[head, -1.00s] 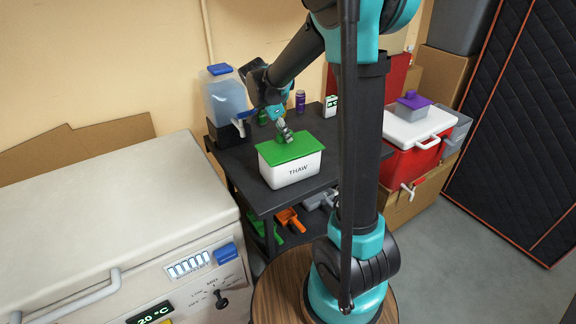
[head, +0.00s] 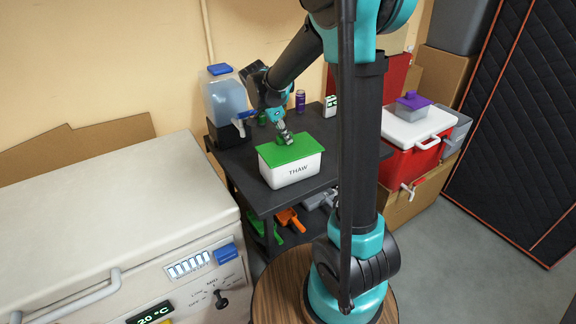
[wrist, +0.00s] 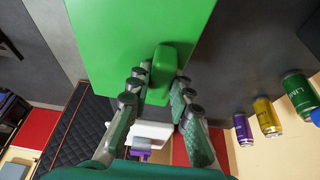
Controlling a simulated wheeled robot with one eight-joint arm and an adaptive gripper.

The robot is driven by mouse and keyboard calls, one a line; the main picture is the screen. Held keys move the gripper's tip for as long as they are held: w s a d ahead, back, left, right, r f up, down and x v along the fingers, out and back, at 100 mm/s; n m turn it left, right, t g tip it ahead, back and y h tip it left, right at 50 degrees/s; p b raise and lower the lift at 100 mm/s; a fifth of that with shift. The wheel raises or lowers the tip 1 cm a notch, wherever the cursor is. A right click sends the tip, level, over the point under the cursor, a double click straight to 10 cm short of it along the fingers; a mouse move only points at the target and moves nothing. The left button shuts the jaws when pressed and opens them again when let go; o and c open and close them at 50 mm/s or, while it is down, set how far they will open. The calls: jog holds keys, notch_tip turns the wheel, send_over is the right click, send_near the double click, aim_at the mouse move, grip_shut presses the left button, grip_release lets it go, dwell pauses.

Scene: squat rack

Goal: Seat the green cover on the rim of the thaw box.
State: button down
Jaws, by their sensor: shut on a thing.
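The thaw box (head: 290,173) is a white box with THAW on its front, standing on the dark table. The green cover (head: 300,147) lies level over its top in the head view; no gap shows between them, but I cannot tell whether it sits fully on the rim. My gripper (head: 286,138) comes down from behind onto the cover. In the wrist view the cover (wrist: 115,30) fills the upper middle, and my gripper (wrist: 160,78) is shut on its green handle (wrist: 165,65), one finger on each side. The box is hidden there beneath the cover.
A blue-capped water container (head: 225,97) stands left of the box. A purple can (head: 300,100) stands behind it, and several cans show in the wrist view. A red cooler (head: 410,160) is to the right, a large white chest (head: 110,200) to the left. The tabletop around the box is mostly clear.

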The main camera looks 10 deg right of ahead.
jog(key=c, duration=1.3)
grip_release()
jog(key=v, duration=1.2)
jog(key=s+d+f+n+t+y, duration=0.1)
jog(key=s+d+f+n, duration=0.2)
jog(key=s+f, duration=0.3)
jog(key=s+d+f+n+t+y, duration=0.1)
jog(key=s+d+f+n+y, duration=0.1)
jog(key=s+f+n, duration=0.3)
jog(key=s+d+f+n+y, duration=0.1)
jog(key=s+d+f+n, duration=0.3)
jog(key=s, duration=0.7)
notch_tip(320, 180, down, 3)
jog(key=shift+d+r+n+t, duration=0.15)
jog(key=shift+d+n+t, duration=0.2)
jog(key=shift+n, duration=0.75)
